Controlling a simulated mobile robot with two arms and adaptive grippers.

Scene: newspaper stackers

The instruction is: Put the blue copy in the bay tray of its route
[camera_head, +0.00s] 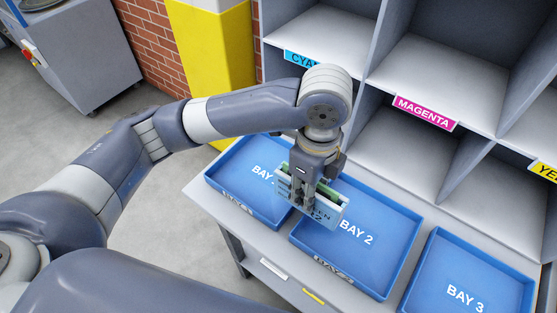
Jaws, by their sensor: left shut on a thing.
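My left gripper (303,196) is shut on a thin folded copy (328,214), pale blue on its face with green along its upper edge. Dark print on it is partly hidden by the fingers; the letters "EN" show. The gripper points down and holds the copy over the border between two blue bay trays. The left tray (232,173) reads "BAY", its number hidden. The middle tray (385,268) reads "BAY 2". The right tray (432,262) reads "BAY 3". No other copy shows in the trays. My right gripper is out of view.
A grey shelf (435,75) with open compartments stands behind the trays, labelled cyan (301,59), magenta (426,112) and a cut-off yellow one (546,172). The trays rest on a pale bench (213,205).

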